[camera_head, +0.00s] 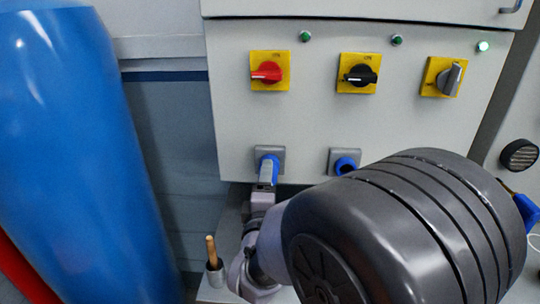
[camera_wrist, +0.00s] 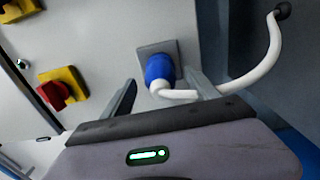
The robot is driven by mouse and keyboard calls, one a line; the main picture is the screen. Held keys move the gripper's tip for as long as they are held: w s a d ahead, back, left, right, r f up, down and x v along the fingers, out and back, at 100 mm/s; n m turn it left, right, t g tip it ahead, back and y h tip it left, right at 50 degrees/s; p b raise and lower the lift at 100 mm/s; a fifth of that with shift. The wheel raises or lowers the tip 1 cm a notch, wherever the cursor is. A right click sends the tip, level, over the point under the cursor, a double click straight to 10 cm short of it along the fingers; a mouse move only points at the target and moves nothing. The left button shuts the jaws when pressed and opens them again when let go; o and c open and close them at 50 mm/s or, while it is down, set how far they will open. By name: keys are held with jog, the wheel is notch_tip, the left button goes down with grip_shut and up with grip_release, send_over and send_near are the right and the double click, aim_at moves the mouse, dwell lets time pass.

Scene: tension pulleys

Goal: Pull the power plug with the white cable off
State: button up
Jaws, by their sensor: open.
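The power plug (camera_wrist: 159,70) is blue and sits in a square grey socket on the cabinet face in the wrist view. Its white cable (camera_wrist: 240,84) leaves the plug, bends right and curves up to a dark round end. My gripper (camera_wrist: 162,80) is open, with one finger on each side of the plug and a visible gap to it. In the head view my gripper (camera_head: 268,178) is at the left socket (camera_head: 258,153), below the red switch. It hides most of the plug there, and the cable cannot be made out.
The grey cabinet (camera_head: 310,120) carries a red switch (camera_head: 267,72), a black switch (camera_head: 360,74) and a grey switch (camera_head: 450,78). A second blue plug (camera_head: 345,166) sits to the right, partly behind my arm. A large blue cylinder (camera_head: 75,150) stands at left.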

jog(key=shift+w+d, duration=0.1)
jog(key=shift+w, duration=1.45)
grip_shut()
jog(key=shift+f, duration=0.1)
dwell(0.4)
jog(key=shift+s+b, duration=0.15)
jog(key=shift+b, duration=0.15)
jog(key=shift+s, duration=0.5)
jog(key=shift+s+b, duration=0.55)
jog(key=shift+s, duration=1.8)
